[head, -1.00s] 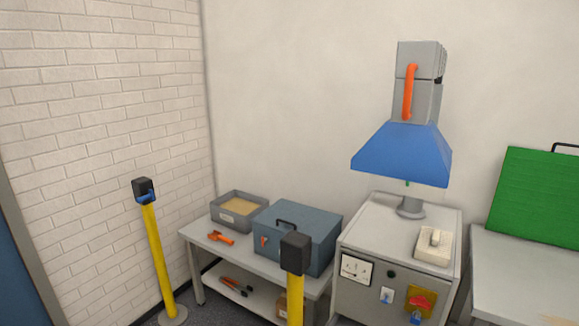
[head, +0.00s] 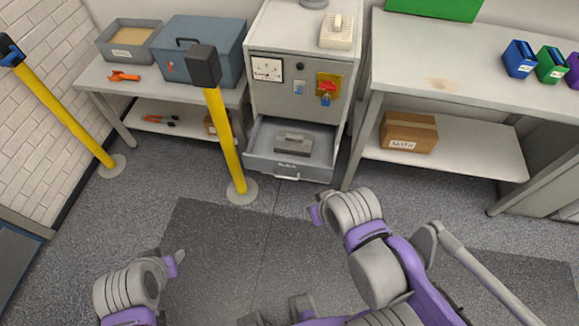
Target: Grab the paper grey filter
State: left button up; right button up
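A grey filter-like block with a raised handle (head: 294,142) lies in the open drawer (head: 262,163) of the grey cabinet. A paler, off-white ridged block with a handle (head: 337,32) sits on the cabinet top. I cannot tell from looks alone which one the task's name means. My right gripper (head: 316,213) is in front of the drawer, to its lower right, apart from both blocks. My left gripper (head: 176,260) is low at the left, over the floor and far from both. The fingers of both are too small and turned to show their opening.
A yellow post (head: 226,140) with a black head stands left of the drawer. A bench at left holds a blue-grey toolbox (head: 198,55). A table at right has a cardboard box (head: 408,132) on its lower shelf. Dark floor matting in front is open.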

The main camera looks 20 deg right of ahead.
aim_at(287, 142)
jog(key=i+l+u, duration=0.2)
jog(key=l, duration=0.15)
jog(key=i+l+u, duration=0.2)
jog(key=l, duration=0.15)
jog(key=i+l+u, duration=0.2)
jog(key=l, duration=0.2)
jog(key=k, duration=0.1)
